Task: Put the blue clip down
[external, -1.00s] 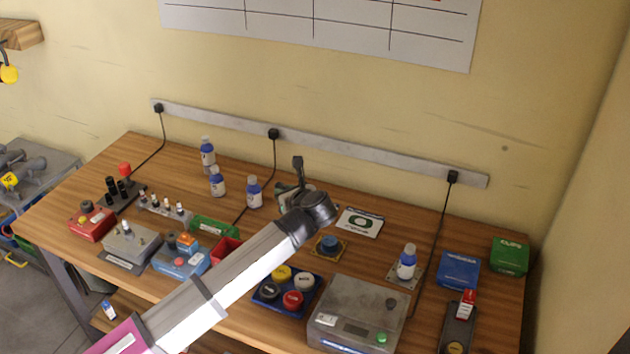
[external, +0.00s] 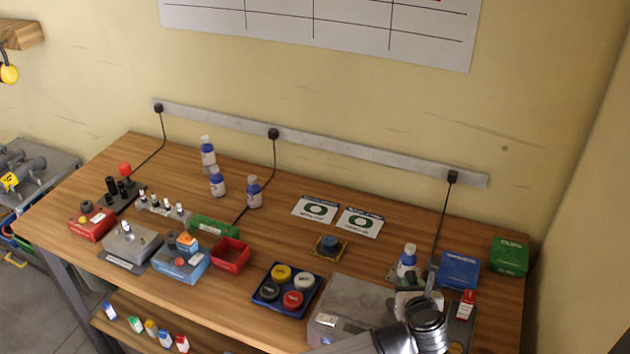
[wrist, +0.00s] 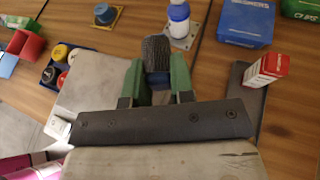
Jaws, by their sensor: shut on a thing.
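My gripper (external: 416,286) is over the right part of the bench, near the front, by the white and blue bottle (external: 407,260). In the wrist view its green fingers (wrist: 158,68) are shut on a dark ribbed piece with a blue lower part (wrist: 160,80), seemingly the blue clip. The fingers hide part of it, and I cannot make it out in the external view. I cannot tell how high it is above the bench.
A grey metal box (external: 345,300) stands left of my gripper. A red and white box (external: 467,303) is close on the right, with a blue box (external: 459,270) and a green box (external: 509,256) behind. Two white cards (external: 316,209) lie further back. Bare wood shows around them.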

